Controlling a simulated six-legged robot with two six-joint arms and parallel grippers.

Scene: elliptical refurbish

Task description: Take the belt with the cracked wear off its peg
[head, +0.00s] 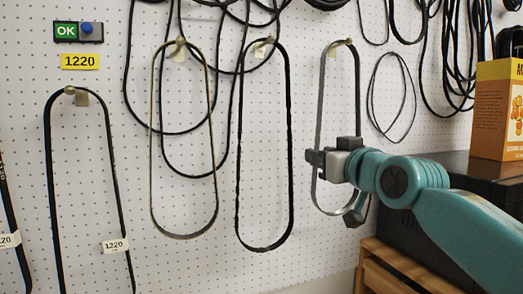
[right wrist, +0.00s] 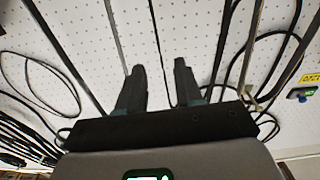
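Several looped belts hang on pegs in the head view. A black belt (head: 289,150) in the middle has slightly rough-looking edges; cracks are too small to tell for sure. Left of it hangs a thin tan belt (head: 152,150), and right of it a grey belt (head: 321,95). My right gripper (head: 318,160) is in front of the grey belt's lower part and hides some of it. In the right wrist view the right gripper (right wrist: 160,72) is open, and a dark belt strand (right wrist: 156,35) passes between its fingers in the picture; I cannot tell whether they touch it. My left gripper is not in view.
Another black belt (head: 48,150) with a white 1220 tag (head: 115,245) hangs at the left. Cables hang behind and to the right. An orange box (head: 490,110) stands on a dark unit at the right.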

